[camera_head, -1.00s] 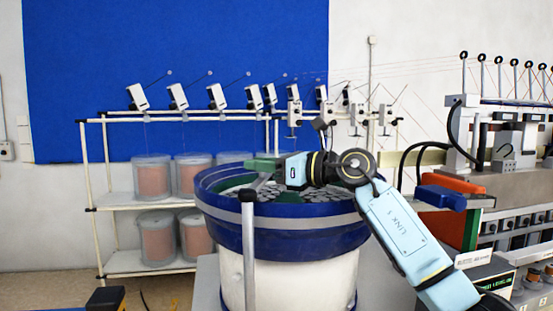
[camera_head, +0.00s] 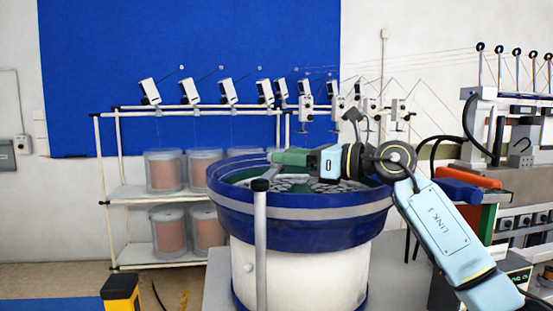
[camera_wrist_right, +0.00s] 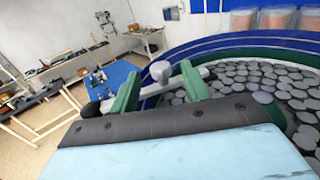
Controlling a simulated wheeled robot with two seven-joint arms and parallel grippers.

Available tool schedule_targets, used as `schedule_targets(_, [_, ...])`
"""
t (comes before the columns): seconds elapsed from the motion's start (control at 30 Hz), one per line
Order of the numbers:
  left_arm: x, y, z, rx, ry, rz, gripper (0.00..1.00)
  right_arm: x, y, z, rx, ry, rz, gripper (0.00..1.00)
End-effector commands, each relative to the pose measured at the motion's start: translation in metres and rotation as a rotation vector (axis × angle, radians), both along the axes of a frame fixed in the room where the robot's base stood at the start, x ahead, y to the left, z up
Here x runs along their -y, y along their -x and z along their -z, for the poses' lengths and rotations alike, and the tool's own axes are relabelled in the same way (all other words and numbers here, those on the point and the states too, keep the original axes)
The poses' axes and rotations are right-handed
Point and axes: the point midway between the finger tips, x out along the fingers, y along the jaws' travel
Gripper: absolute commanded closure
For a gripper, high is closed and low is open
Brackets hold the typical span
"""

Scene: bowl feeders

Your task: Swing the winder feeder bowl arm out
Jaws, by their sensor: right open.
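The feeder bowl (camera_head: 300,212) is blue with a grey band and stands on a white drum, with grey discs inside. A grey post (camera_head: 261,240) with a black cap stands in front of it. The grey bowl arm (camera_head: 271,173) runs from the cap over the rim. In the wrist view, the bowl arm (camera_wrist_right: 182,79) carries a round grey knob (camera_wrist_right: 160,70). My right gripper (camera_head: 279,157) has green fingers above the bowl's left part. In the wrist view, my right gripper (camera_wrist_right: 160,88) is open, with the knob in the gap between its fingers; contact is unclear. My left gripper is out of view.
A white rack (camera_head: 160,193) with copper-coloured spools stands behind the bowl. A machine with an orange panel (camera_head: 468,178) is close on the right. A yellow and black object (camera_head: 121,292) is at the lower left. Open floor shows at the left.

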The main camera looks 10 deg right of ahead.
Motion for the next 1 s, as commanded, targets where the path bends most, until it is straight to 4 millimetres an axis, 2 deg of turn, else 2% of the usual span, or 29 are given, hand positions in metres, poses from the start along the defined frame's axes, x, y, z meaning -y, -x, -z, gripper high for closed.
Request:
schedule_targets(0.03, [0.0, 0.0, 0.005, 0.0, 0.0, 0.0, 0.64, 0.012, 0.007, 0.002, 0.003, 0.002, 0.005, 0.53])
schedule_targets(0.2, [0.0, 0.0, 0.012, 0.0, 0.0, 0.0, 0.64, 0.044, 0.027, 0.003, 0.0, 0.001, 0.003, 0.53])
schedule_targets(0.4, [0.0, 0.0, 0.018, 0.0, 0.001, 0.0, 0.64, 0.069, 0.044, 0.001, -0.001, 0.001, 0.002, 0.53])
schedule_targets(0.57, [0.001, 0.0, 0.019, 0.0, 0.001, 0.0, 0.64, 0.077, 0.05, 0.001, -0.001, 0.001, 0.0, 0.53])
schedule_targets(0.8, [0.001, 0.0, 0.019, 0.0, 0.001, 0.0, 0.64, 0.078, 0.05, 0.0, -0.001, -0.001, -0.001, 0.53])
schedule_targets(0.87, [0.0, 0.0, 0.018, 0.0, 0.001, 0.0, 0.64, 0.078, 0.05, 0.0, -0.001, -0.001, -0.001, 0.59])
schedule_targets(1.0, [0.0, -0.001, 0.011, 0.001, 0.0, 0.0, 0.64, 0.078, 0.05, -0.008, 0.0, 0.0, 0.0, 0.77])
